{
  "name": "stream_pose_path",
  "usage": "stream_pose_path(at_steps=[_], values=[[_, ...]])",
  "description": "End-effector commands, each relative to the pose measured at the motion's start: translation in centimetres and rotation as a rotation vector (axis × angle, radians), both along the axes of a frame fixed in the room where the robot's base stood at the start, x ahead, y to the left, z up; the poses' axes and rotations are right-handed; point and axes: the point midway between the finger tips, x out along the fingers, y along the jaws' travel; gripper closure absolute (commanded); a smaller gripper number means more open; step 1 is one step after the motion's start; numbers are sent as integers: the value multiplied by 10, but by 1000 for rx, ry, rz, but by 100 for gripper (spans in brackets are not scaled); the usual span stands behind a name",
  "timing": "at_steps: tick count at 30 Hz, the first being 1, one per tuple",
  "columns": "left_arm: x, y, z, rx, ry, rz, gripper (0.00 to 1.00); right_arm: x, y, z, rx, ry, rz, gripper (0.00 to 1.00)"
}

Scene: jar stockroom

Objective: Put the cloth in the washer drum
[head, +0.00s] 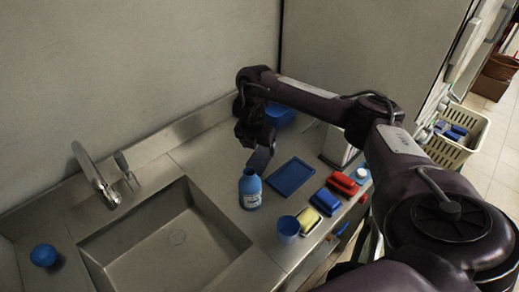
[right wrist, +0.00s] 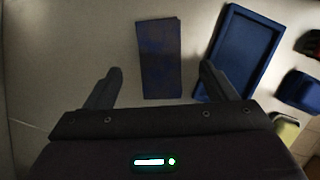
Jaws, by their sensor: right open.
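A dark blue, mottled flat piece that looks like the folded cloth (right wrist: 160,40) lies on the counter in the right wrist view, with its near end between my fingertips. My right gripper (right wrist: 161,68) is open, one finger on each side of it and not closed on it. In the head view my right gripper (head: 258,146) hangs over the counter beside the blue tray, just behind the blue bottle. There I cannot clearly tell the cloth from the gripper. No washer drum shows in either view. My left gripper is not in view.
A blue tray (head: 290,177) lies right of the gripper. A blue bottle (head: 250,190) and blue cup (head: 288,230) stand near the sink (head: 170,240). Yellow, blue and red blocks (head: 342,184) line the front edge. A blue bowl (head: 280,116) is behind; a basket (head: 462,140) is far right.

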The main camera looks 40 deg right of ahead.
Motion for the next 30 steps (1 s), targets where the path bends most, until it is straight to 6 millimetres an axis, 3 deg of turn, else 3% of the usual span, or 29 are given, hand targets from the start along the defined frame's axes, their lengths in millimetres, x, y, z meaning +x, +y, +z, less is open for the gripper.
stream_pose_path(at_steps=[3, 8, 18, 30], values=[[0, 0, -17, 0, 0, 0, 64, -1, 0, -25, 3, 4, 0, 22], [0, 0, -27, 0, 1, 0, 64, 2, -4, -44, 2, 3, -1, 22], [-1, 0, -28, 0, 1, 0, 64, 4, -6, -48, 1, 0, 2, 22], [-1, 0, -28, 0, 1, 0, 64, 4, -6, -47, 2, 0, 1, 74]])
